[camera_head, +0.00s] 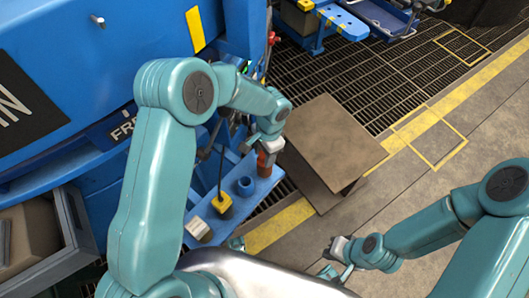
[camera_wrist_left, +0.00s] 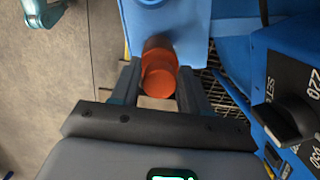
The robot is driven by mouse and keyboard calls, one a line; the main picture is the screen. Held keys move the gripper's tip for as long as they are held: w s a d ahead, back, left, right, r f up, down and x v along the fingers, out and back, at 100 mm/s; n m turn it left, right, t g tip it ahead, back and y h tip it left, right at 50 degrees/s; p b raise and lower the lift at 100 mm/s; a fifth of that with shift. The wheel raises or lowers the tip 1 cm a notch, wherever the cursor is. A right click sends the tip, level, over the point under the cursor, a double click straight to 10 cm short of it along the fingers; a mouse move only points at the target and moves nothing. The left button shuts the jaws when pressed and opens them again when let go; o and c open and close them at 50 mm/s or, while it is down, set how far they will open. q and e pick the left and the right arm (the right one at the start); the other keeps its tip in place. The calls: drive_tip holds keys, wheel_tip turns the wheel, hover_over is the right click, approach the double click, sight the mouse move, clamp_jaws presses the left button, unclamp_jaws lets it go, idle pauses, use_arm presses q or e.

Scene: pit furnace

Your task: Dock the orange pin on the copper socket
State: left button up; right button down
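An orange cylinder (camera_wrist_left: 159,82), which looks like the orange pin, is between the two fingers of my left gripper (camera_wrist_left: 158,88) in the left wrist view. Its far part is darker and browner. I cannot tell whether the fingers touch it. In the head view a reddish-brown cylinder (camera_head: 265,165) shows under my left gripper (camera_head: 267,150), at the far right end of the blue shelf (camera_head: 206,211). I cannot tell a separate copper socket from it. My right gripper (camera_head: 334,262) is low at the right, empty, its fingers apart.
A blue cup-shaped part (camera_head: 245,186), a yellow block (camera_head: 221,204) with a cable and a pale block (camera_head: 198,229) are in a row on the shelf. A brown plate (camera_head: 330,145) lies beside it. The blue furnace body (camera_head: 100,60) fills the left.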

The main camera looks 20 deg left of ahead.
use_arm(q)
wheel_tip(320, 180, up, 11)
drive_tip(key=w+p, duration=0.1)
drive_tip(key=p, duration=0.6)
drive_tip(key=shift+d, duration=0.4)
drive_tip(key=shift+s+f, duration=0.1)
idle(0.6)
